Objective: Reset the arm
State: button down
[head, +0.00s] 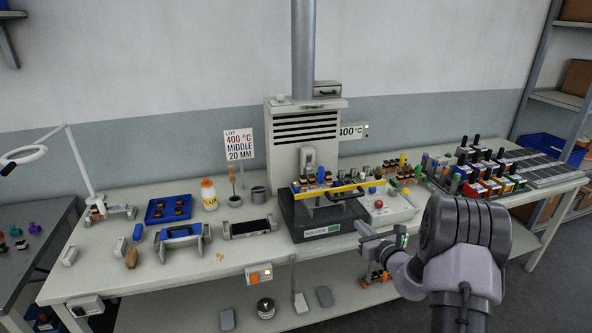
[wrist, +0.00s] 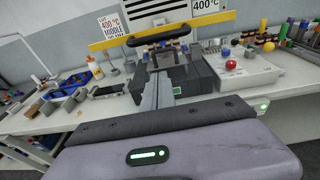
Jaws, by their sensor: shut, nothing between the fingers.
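My gripper (head: 365,229) is at the front edge of the bench in the head view, just right of the dark oven-like box. In the wrist view my gripper (wrist: 158,92) points toward that box, its fingers together and nothing between them. My arm comes in from the lower right of the head view. The dark box (head: 300,222) has a green label on its front and a yellow bar with a black handle (head: 345,194) above it. It also shows in the wrist view (wrist: 195,82).
A control box with a red button (head: 379,204) stands right of the dark box. Colourful racks (head: 485,178) fill the bench's right side. A blue tray (head: 152,214), a bottle (head: 209,194) and a lamp (head: 80,170) stand left. Floor shows at the lower right.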

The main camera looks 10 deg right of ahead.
jog(key=s+a+r+n+g+y+b, duration=0.1)
jog(key=s+a+r+n+y, duration=0.1)
jog(key=a+r+n, duration=0.35)
jog(key=s+a+r+n+g+y, duration=0.1)
jog(key=a+r+n+g+y, duration=0.15)
jog(key=a, duration=0.55)
jog(key=s+a+r+n+y+b, duration=0.1)
jog(key=s+a+r+n+y, duration=0.15)
jog(key=a, duration=0.35)
jog(key=s+a+r+n+g+y+b, duration=0.1)
jog(key=s+a+r+n+g+b, duration=0.15)
jog(key=s+a+n+g, duration=0.7)
jog(key=s+a+f+n+t+h+b, duration=0.1)
jog(key=s+a+n+h, duration=0.15)
jog(key=s, duration=0.65)
jog(key=s+a+f+n+t+h, duration=0.1)
jog(key=s+n, duration=0.3)
jog(key=s, duration=0.5)
jog(key=s+d+f+n+h, duration=0.1)
jog(key=s+d+n+h, duration=0.2)
jog(key=s+d+n, duration=0.1)
jog(key=shift+s+d+f+t+h+b, duration=0.15)
jog(key=shift+s+d+t+h+b, duration=0.25)
jog(key=shift+s+d, duration=0.6)
